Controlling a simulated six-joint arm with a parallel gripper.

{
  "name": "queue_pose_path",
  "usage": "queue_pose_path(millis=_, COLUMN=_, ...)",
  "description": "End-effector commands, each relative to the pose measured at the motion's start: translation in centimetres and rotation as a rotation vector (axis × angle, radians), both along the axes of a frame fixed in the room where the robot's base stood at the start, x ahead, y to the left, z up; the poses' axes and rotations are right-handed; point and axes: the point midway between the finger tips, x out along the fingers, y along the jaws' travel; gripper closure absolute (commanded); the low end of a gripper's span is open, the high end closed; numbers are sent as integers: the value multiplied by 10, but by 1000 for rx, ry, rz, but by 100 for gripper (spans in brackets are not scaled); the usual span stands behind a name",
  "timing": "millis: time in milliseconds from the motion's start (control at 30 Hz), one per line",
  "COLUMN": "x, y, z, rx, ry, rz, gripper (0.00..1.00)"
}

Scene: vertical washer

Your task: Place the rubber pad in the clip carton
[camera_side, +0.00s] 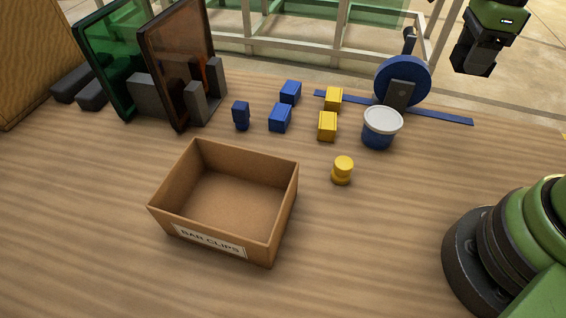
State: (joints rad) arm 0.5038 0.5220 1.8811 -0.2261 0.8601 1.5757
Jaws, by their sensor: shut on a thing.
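The clip carton (282,222) is an open brown box with a "BAR CLIPS" label on its front. It stands upright on the wooden table left of centre, and its visible inside is empty. My gripper (471,66) is at the top right, high and well apart from the carton, beyond the blue disc. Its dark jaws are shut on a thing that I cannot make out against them. I cannot pick out the rubber pad for certain in this view.
Several blue blocks (280,118) and yellow blocks (327,126) stand behind the carton. A yellow knob-shaped piece (342,170), a white-lidded blue tub (380,133) and a blue disc (402,75) are to its right. Upright green (112,55) and brown (178,60) panels stand back left. The front table is clear.

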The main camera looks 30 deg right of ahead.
Motion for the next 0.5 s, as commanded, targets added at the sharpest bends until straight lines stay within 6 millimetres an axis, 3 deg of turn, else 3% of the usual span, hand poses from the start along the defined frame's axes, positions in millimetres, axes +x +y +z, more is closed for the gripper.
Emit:
queue_pose_path(millis=167, x=32, y=41, z=0, rx=0, ry=0, rz=185, gripper=72)
queue_pose_path(millis=267, x=52, y=75, z=0, rx=-1, ry=-1, rz=325, gripper=72)
queue_pose_path(millis=367, x=70, y=122, z=0, rx=-1, ry=-1, rz=494, gripper=72)
queue_pose_path(millis=500, x=83, y=198, z=0, rx=-1, ry=0, rz=747, gripper=72)
